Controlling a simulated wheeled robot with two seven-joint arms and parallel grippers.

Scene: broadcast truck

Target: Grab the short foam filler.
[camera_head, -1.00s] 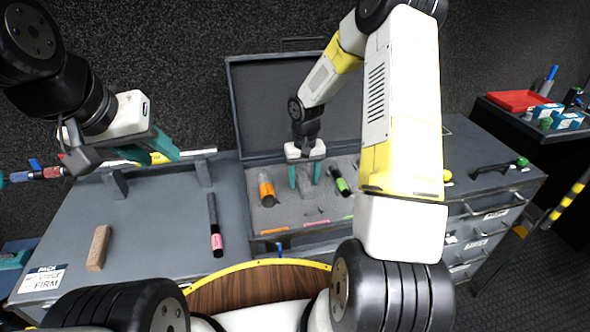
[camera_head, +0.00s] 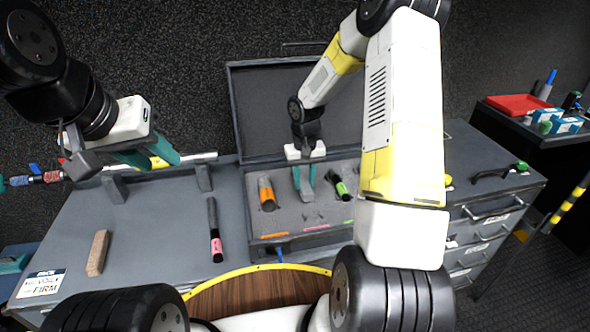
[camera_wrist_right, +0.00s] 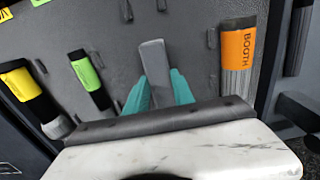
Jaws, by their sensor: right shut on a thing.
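A short grey block (camera_wrist_right: 153,62), which looks like the short foam filler, stands between the teal fingers of my right gripper (camera_wrist_right: 160,88) in the right wrist view. In the head view my right gripper (camera_head: 304,188) reaches down into the open grey case (camera_head: 250,205), shut on the grey block (camera_head: 306,192). The block's lower end is hidden by the fingers. My left gripper (camera_head: 150,156) hangs above the left of the bench, away from the case. Its finger gap is not clear.
An orange-labelled cylinder (camera_head: 266,193) and a green-labelled one (camera_head: 338,184) lie on either side of my right gripper in the case. A pink-banded black stick (camera_head: 215,230) and a brown block (camera_head: 97,253) lie on the bench (camera_head: 150,225).

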